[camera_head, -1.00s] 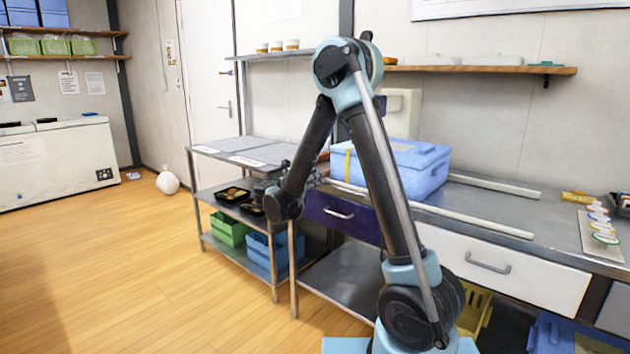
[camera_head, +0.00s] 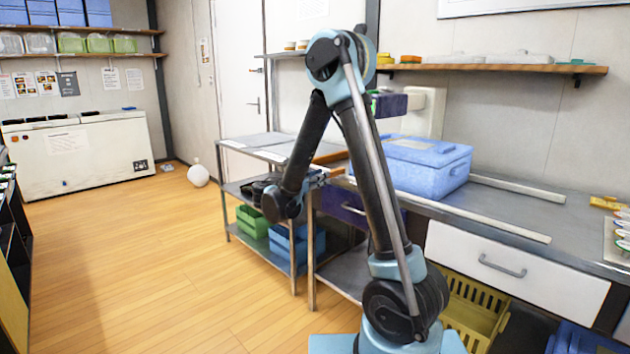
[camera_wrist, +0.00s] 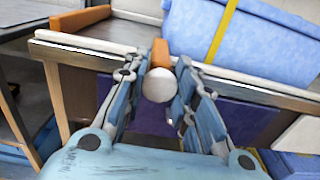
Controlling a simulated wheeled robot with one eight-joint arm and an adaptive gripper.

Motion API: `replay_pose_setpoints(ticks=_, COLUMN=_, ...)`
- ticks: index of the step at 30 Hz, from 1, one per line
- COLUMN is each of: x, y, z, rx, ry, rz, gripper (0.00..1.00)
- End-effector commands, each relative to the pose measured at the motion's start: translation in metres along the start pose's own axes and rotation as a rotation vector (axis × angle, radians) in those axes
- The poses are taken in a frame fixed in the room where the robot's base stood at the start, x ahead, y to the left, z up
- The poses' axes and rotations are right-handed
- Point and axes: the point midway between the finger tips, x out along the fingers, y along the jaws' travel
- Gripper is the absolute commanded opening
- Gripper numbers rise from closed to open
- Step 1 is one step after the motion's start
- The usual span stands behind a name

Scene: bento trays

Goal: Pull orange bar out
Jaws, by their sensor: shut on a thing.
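In the wrist view an orange bar (camera_wrist: 160,52) with a round white end (camera_wrist: 160,86) facing me lies between my fingertips. My gripper (camera_wrist: 166,68) is shut on it, one finger on each side. The bar's far end meets the counter's front edge, by the pale rail; I cannot tell how deep it goes. In the head view my gripper (camera_head: 320,176) is small, at the counter's left front corner, and mostly hidden by my arm. A second orange piece (camera_wrist: 80,18) lies on the counter to the left in the wrist view.
A blue lidded box (camera_head: 425,168) with a yellow strap in the wrist view stands on the counter behind the bar. A dark purple drawer front (camera_head: 340,206) is below. A steel shelf unit (camera_head: 262,152) stands at the left.

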Motion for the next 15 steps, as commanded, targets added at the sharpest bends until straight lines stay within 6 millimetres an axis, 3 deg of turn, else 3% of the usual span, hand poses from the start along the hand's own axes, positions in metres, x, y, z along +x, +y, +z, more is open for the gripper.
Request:
replay_pose_setpoints(ticks=5, x=-0.0032, y=0.0021, z=0.0, rx=0.0, ry=0.0, rz=0.006, gripper=0.0)
replay_pose_setpoints(ticks=6, x=-0.0033, y=0.0022, z=0.0, rx=0.0, ry=0.0, rz=0.007, gripper=0.3)
replay_pose_setpoints(ticks=8, x=-0.0032, y=0.0021, z=0.0, rx=0.0, ry=0.0, rz=0.007, gripper=0.44)
replay_pose_setpoints(ticks=15, x=-0.0005, y=0.0, z=-0.0002, rx=0.0, ry=0.0, rz=0.002, gripper=0.47)
